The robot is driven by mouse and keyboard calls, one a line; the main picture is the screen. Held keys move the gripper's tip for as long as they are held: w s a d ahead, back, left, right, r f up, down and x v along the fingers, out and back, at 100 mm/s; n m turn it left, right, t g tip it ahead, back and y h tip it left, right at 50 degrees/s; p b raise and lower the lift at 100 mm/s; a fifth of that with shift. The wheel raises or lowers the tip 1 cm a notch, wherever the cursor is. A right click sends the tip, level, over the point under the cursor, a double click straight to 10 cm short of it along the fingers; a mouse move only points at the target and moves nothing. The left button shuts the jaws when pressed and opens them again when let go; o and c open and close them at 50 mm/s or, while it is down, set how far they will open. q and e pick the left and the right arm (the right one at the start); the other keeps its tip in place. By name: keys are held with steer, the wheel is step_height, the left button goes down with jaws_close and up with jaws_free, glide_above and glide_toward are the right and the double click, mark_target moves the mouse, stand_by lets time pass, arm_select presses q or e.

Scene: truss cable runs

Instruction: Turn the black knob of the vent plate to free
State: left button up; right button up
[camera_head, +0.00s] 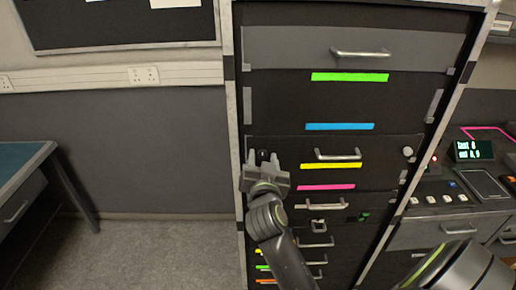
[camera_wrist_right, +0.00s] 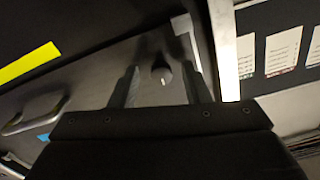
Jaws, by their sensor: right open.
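The black knob (camera_wrist_right: 162,72) is round with a short pale mark on its face. It sits near one end of the dark vent plate (camera_wrist_right: 90,100), which also carries a metal handle (camera_wrist_right: 38,108). In the head view the plate (camera_head: 385,148) is in the middle of the rack. My right gripper (camera_head: 262,158) is at the plate's left end, open. In the wrist view its two fingers stand on either side of the knob with gaps; I cannot tell if they reach its depth. My left gripper is not in view.
The rack has several dark panels with handles and coloured strips, such as a green one (camera_head: 350,77) and a yellow one (camera_head: 331,165). A pale knob (camera_head: 407,151) is at the plate's right end. A console (camera_head: 455,195) stands right, a blue-topped table (camera_head: 20,165) left.

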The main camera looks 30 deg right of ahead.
steer(key=shift+w+d, duration=0.15)
steer(key=shift+w, duration=0.05)
steer(key=shift+s+a+r, duration=0.25)
steer(key=shift+s, duration=0.15)
steer(key=shift+c, duration=1.5)
jaws_close()
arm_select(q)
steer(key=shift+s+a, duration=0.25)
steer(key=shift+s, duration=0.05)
